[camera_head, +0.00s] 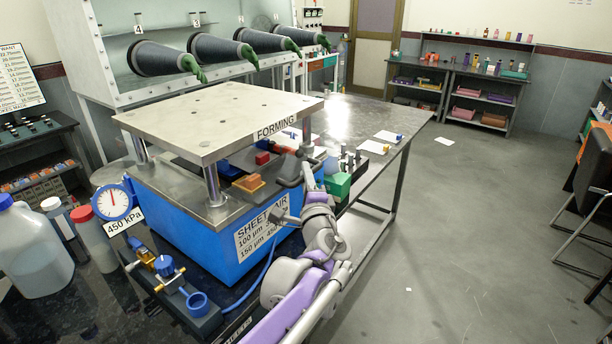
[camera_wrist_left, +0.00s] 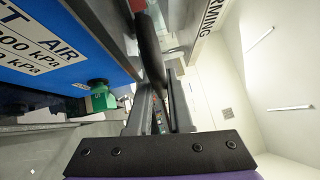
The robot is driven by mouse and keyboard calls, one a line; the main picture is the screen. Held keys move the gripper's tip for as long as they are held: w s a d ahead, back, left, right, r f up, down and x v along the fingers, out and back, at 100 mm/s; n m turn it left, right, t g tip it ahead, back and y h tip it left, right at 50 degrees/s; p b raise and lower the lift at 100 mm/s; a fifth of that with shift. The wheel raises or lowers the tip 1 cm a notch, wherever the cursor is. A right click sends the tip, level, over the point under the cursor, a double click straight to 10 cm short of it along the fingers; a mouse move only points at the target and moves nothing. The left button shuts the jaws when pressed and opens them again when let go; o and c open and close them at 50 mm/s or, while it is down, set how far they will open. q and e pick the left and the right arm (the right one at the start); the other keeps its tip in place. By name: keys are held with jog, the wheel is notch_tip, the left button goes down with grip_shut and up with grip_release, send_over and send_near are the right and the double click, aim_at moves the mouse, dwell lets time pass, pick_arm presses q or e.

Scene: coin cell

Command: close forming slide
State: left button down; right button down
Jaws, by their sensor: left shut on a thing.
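The forming press has a steel top plate (camera_head: 225,118) marked FORMING on posts above a blue base (camera_head: 190,215). Between them lie an orange block (camera_head: 249,183), a red block (camera_head: 262,158) and a blue block (camera_head: 228,170). My left gripper (camera_head: 297,160) is at the press's right side, just below the top plate's edge. In the left wrist view my left gripper (camera_wrist_left: 163,90) is shut on a dark rounded handle (camera_wrist_left: 149,45). How far the forming slide stands out is hard to tell, as my gripper and the plate cover part of it. My right gripper is not in view.
A pressure gauge (camera_head: 113,202), a valve block (camera_head: 165,270), bottles and a jug (camera_head: 32,250) stand at the left. A green block (camera_head: 338,185) sits beside my left wrist. The dark bench (camera_head: 350,115) runs behind. Open floor lies at the right.

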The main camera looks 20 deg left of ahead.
aim_at(292, 171)
pick_arm(q)
jog(key=shift+a, duration=0.1)
dwell(0.5)
jog(key=a, duration=0.1)
jog(key=w+a+p, duration=0.1)
jog(key=a, duration=0.1)
jog(key=shift+a+r, duration=0.1)
jog(key=shift+w+a, duration=0.2)
jog(key=shift+a, duration=0.05)
jog(key=c, duration=1.2)
grip_release()
jog(key=o, duration=0.4)
jog(key=shift+c, duration=0.2)
jog(key=shift+s+d, duration=0.1)
